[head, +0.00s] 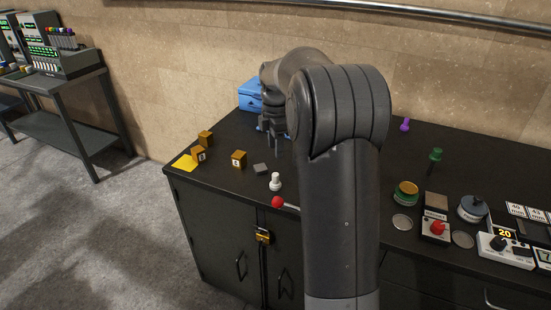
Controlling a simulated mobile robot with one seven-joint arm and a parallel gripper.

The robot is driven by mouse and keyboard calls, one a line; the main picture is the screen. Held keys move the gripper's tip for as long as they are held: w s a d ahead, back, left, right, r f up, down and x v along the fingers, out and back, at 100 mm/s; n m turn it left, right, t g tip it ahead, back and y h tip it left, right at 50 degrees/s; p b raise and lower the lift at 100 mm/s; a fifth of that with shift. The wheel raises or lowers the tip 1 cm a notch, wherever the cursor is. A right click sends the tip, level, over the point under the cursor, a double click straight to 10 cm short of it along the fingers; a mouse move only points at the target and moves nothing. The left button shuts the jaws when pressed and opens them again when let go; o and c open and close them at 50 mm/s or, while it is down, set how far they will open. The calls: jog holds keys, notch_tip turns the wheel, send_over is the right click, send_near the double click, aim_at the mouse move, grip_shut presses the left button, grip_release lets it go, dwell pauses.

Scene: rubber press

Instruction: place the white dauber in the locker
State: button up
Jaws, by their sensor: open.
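The white dauber (275,182) stands upright near the front edge of the black tabletop. My gripper (270,145) is above the table behind the dauber, pointing down, apart from it. It is open, with nothing visible between its fingers; my arm hides part of it. The front of the table is a dark cabinet (215,235) with shut doors and handles, and a brass padlock (263,236) hangs at its top. I cannot tell whether this cabinet is the locker. A blue box (250,95) sits at the back, partly hidden by my arm.
A red ball knob (278,202) on a pale rod sticks out close to the dauber. Several small brown blocks (239,159), a yellow square (185,162) and a grey block (261,169) lie left. A purple dauber (405,125) and a green dauber (435,155) stand right.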

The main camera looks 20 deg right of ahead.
jog(key=s+a+r+m+t, duration=0.1)
jog(key=s+a+r+m, duration=0.3)
jog(key=s, duration=0.4)
jog(key=s+a+r+m+t, duration=0.25)
jog(key=s+r+m, duration=0.2)
jog(key=s, duration=0.35)
jog(key=s+a+f+m+t, duration=0.1)
jog(key=s+m, duration=0.3)
jog(key=s, duration=0.4)
jog(key=s+a+f+m+t, duration=0.1)
jog(key=s+a+m, duration=0.3)
jog(key=s, duration=0.5)
jog(key=shift+f+m, duration=0.75)
jog(key=shift+f, duration=0.1)
